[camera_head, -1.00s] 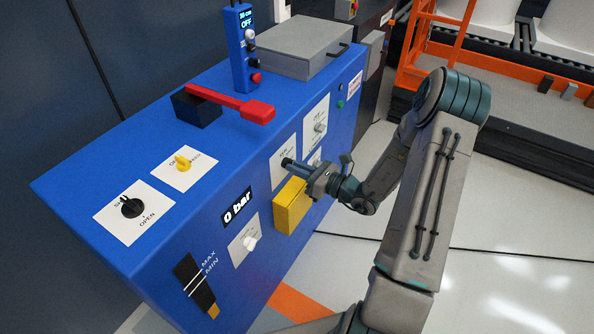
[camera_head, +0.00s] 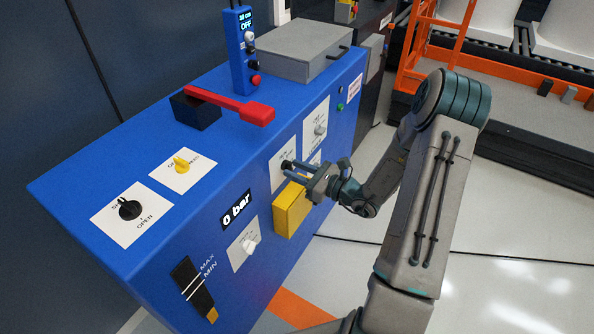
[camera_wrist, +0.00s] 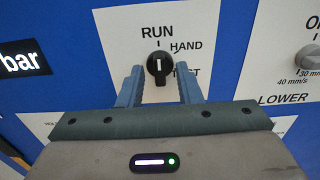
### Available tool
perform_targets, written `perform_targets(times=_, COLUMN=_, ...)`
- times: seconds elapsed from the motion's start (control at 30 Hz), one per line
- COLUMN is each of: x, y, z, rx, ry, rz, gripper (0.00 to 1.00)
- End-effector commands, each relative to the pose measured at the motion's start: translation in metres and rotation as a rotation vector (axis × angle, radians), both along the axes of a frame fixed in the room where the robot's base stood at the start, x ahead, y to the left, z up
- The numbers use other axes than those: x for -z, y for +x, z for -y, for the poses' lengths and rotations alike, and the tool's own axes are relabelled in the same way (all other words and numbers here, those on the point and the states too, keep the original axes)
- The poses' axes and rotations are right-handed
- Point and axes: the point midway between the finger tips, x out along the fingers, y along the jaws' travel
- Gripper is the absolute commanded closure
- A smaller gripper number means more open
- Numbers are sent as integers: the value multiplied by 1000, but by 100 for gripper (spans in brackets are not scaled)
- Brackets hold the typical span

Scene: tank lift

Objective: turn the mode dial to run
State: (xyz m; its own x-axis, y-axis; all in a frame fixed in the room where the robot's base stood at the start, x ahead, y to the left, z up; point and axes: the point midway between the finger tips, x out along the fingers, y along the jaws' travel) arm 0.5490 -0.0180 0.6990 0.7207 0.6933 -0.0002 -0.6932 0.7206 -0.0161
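The mode dial (camera_wrist: 159,68) is a black knob with a white mark on a white plate (camera_wrist: 118,32) lettered RUN, HAND and TEST. The mark looks upright, toward RUN above it; the HAND and TEST labels lie to the right. In the wrist view my gripper (camera_wrist: 160,78) is open, with one blue-grey finger on each side of the knob and visible gaps between. In the head view my gripper (camera_head: 289,170) reaches the front of the blue cabinet; its fingers partly hide the dial plate.
A yellow box (camera_head: 291,209) sticks out of the front just below my gripper. A grey LOWER knob (camera_wrist: 308,58) is to the right of the dial. A red lever (camera_head: 232,103) and a blue control post (camera_head: 243,50) stand on top. Open floor lies to the right.

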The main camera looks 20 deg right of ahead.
Motion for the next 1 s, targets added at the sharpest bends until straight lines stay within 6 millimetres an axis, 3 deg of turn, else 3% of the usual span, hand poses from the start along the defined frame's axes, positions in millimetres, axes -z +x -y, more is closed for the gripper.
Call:
perform_targets(times=0.27, x=0, y=0, z=0, rx=0, ry=1, rz=-1, gripper=67)
perform_targets(times=0.43, x=0, y=-9, z=11, rx=4, ry=-1, rz=-2, gripper=67)
perform_targets(times=0.8, x=-1, y=-68, z=67, rx=6, ry=1, rz=-2, gripper=67)
perform_targets(times=1.0, x=0, y=-91, z=88, rx=2, ry=-1, rz=-1, gripper=67)
